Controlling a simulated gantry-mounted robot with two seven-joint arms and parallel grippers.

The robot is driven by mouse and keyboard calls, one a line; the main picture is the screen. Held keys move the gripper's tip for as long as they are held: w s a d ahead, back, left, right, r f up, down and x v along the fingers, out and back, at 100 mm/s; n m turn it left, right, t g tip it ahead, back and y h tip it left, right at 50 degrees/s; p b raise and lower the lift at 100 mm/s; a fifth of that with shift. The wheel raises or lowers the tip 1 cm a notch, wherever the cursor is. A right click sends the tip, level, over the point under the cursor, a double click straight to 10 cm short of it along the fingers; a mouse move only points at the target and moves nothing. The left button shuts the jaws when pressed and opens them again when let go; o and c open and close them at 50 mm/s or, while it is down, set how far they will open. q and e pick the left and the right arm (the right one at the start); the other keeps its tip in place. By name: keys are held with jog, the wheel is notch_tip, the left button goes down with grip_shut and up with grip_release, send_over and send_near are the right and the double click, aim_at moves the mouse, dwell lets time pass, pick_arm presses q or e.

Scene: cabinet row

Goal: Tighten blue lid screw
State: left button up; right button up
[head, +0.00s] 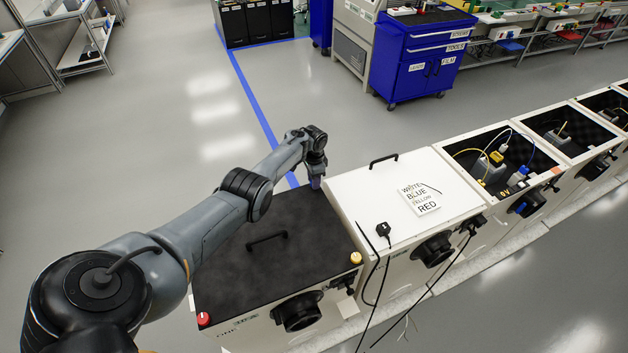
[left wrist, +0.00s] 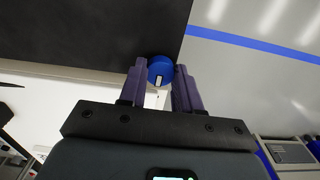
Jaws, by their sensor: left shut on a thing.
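The blue lid screw (left wrist: 161,70) is a round blue knob with a small white mark, at the corner of the black lid in the left wrist view. My left gripper (left wrist: 161,76) is shut on it, with one purple finger on each side. In the head view my left gripper (head: 316,182) points down at the far right corner of the black-lidded cabinet (head: 260,240); the blue screw is hard to make out there. A red screw (head: 203,319) and a yellow screw (head: 356,258) sit at the lid's near corners. My right gripper is not in view.
A black handle (head: 267,238) stands up from the lid. A white-topped cabinet (head: 400,200) with a label sheet (head: 420,198) and a black plug (head: 384,230) stands close on the right. Open cabinets (head: 495,160) continue the row.

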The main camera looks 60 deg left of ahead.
pick_arm(q)
jog(key=m+b, duration=0.1)
jog(key=m, duration=0.3)
jog(key=shift+m, duration=0.3)
jog(key=m+b, duration=0.2)
jog(key=m, duration=0.2)
jog(key=shift+m, duration=0.3)
jog(key=m+b, duration=0.2)
jog(key=m, duration=0.2)
jog(key=shift+b, duration=0.3)
jog(key=shift+m+b, duration=0.95)
jog(key=shift+m, duration=1.35)
jog(key=o, duration=1.1)
jog(key=shift+r, duration=0.15)
